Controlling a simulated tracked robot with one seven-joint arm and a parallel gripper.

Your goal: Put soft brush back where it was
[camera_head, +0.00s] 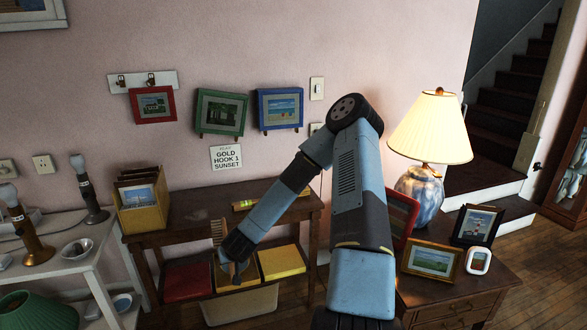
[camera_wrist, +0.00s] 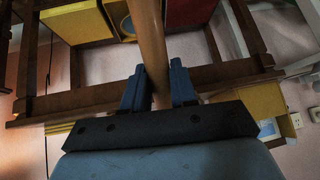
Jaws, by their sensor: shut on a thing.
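The soft brush (camera_head: 217,232) is in my gripper (camera_head: 236,252), in front of the wooden side table in the head view. Its tan upper part shows just left of the gripper. In the wrist view my gripper (camera_wrist: 158,88) has its two blue fingers closed around a round tan wooden handle (camera_wrist: 150,42). The handle runs up out of the frame, so the brush's far end is hidden there. In the head view the gripper is low, in front of the coloured trays under the tabletop.
The side table (camera_head: 185,212) bears a yellow file box (camera_head: 145,205) and a yellow level (camera_head: 245,204). Below are a red tray (camera_head: 188,280), a yellow tray (camera_head: 282,262) and a cream bin (camera_head: 240,306). A lit lamp (camera_head: 432,130) and frames stand at right.

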